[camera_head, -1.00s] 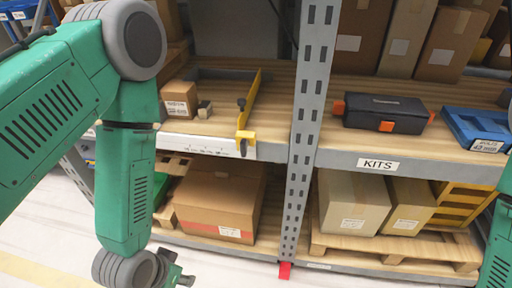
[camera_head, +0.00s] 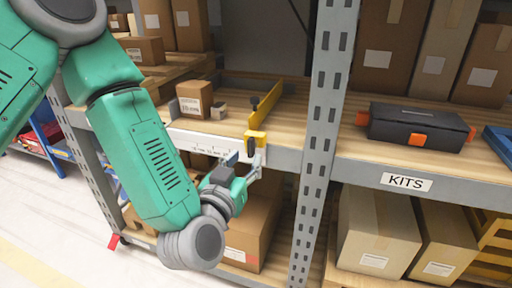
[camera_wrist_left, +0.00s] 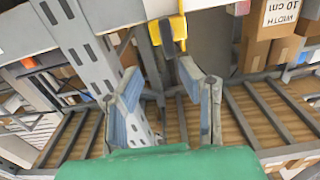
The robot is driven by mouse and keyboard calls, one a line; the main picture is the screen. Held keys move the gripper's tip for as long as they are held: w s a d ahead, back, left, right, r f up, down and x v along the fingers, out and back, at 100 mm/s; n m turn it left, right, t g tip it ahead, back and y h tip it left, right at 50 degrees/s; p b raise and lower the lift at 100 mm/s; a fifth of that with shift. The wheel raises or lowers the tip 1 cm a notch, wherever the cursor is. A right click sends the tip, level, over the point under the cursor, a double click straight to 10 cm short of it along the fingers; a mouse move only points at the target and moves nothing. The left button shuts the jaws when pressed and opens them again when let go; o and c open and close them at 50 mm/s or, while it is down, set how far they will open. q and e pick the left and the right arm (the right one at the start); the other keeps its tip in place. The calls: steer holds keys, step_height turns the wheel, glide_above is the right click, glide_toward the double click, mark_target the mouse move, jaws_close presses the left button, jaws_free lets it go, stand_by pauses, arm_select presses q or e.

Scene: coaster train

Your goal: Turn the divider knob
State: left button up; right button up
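The yellow divider (camera_head: 268,102) stands on the wooden shelf, with a yellow bracket at the front edge. A dark knob (camera_head: 251,142) sits on the bracket's front; it also shows as a black shape at the top of the left wrist view (camera_wrist_left: 166,42). My left gripper (camera_head: 244,160) is just below and in front of the knob. In the left wrist view its two blue-padded fingers (camera_wrist_left: 163,88) are spread with nothing between them, and the knob lies beyond the tips, apart from them. My right gripper is out of view.
A carton (camera_head: 194,99) and a small block (camera_head: 218,111) stand left of the divider. A grey perforated upright (camera_head: 322,130) is close on the right. A black case (camera_head: 420,127) sits beyond it. A large carton (camera_head: 262,225) is on the lower shelf.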

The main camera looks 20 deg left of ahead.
mark_target(248, 147)
arm_select(q)
steer(key=shift+w+a+b, duration=0.2)
steer(key=shift+w+b, duration=0.15)
steer(key=shift+w, duration=3.35)
steer(key=shift+a, duration=0.15)
jaws_close()
steer(key=shift+a+f, duration=0.2)
steer(key=shift+a, duration=0.1)
